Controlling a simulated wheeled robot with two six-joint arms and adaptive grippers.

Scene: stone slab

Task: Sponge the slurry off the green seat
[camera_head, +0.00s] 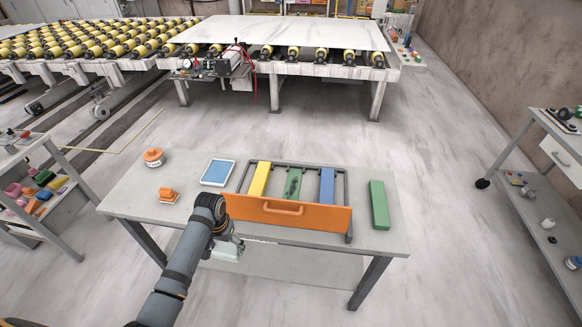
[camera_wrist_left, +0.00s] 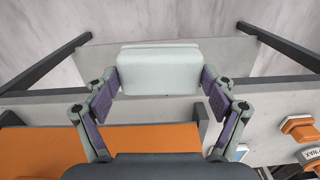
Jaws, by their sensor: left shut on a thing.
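My left gripper (camera_head: 233,240) is shut on a pale, whitish sponge (camera_head: 226,251), held at the near edge of the table. In the left wrist view the sponge (camera_wrist_left: 158,72) sits between the two purple-padded fingers (camera_wrist_left: 158,95). The green seat (camera_head: 293,182) is a strip in the dark rack, between a yellow strip (camera_head: 260,178) and a blue strip (camera_head: 327,186). A dark smear of slurry (camera_head: 292,187) lies on it. An orange panel (camera_head: 320,218) with a handle stands along the rack's near side and hides the strips' near ends. My right gripper is not in view.
A loose green block (camera_head: 379,205) lies right of the rack on the grey table (camera_head: 396,238). A blue pad in a white frame (camera_head: 217,172), an orange block (camera_head: 168,195) and an orange-and-white round container (camera_head: 153,157) stand at left. A roller table with a white slab (camera_head: 290,32) is behind.

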